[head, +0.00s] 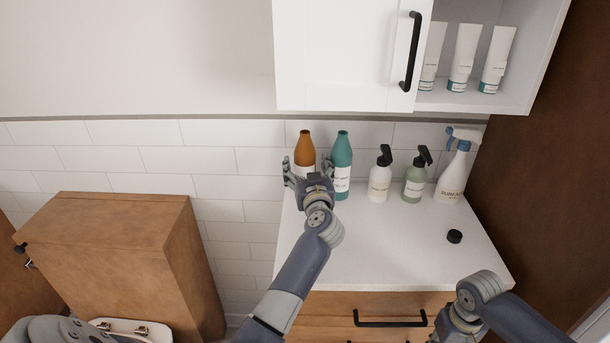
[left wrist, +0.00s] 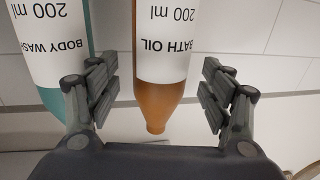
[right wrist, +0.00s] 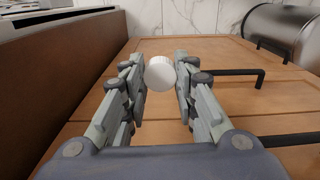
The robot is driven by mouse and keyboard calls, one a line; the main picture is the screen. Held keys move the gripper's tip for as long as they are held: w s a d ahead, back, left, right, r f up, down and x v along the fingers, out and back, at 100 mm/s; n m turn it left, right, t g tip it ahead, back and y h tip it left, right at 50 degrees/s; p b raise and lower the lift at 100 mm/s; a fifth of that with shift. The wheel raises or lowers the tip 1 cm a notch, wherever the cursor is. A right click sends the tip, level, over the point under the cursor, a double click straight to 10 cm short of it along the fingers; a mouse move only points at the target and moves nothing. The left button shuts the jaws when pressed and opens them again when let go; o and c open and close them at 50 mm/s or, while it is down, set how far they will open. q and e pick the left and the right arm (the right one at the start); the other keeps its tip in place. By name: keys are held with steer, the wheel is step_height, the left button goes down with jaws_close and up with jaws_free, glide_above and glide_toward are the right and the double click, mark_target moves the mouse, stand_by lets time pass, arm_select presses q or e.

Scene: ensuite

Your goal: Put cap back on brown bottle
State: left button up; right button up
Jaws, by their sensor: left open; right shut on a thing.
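The brown bottle (head: 305,148), labelled bath oil, stands upright and uncapped at the back left of the counter; it also shows upside down in the left wrist view (left wrist: 160,95). My left gripper (head: 306,177) is open, with one finger on each side of the bottle and visible gaps between. My right gripper (right wrist: 160,84) is shut on a white ridged cap (right wrist: 160,73), held in front of the wooden drawers. In the head view the right gripper is at the bottom edge, and its fingertips and the cap cannot be made out.
A teal bottle (head: 341,160) stands close to the right of the brown one. A white pump bottle (head: 379,182), a green pump bottle (head: 414,183) and a spray bottle (head: 453,178) stand further right. A black cap (head: 454,236) lies on the counter (head: 385,250), whose front is clear.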

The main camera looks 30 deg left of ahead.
arm_select(q)
steer(key=shift+x, duration=1.55)
steer(key=shift+d, duration=0.1)
steer(key=c, duration=1.6)
steer(key=shift+o, duration=0.2)
steer(key=shift+r, duration=0.1)
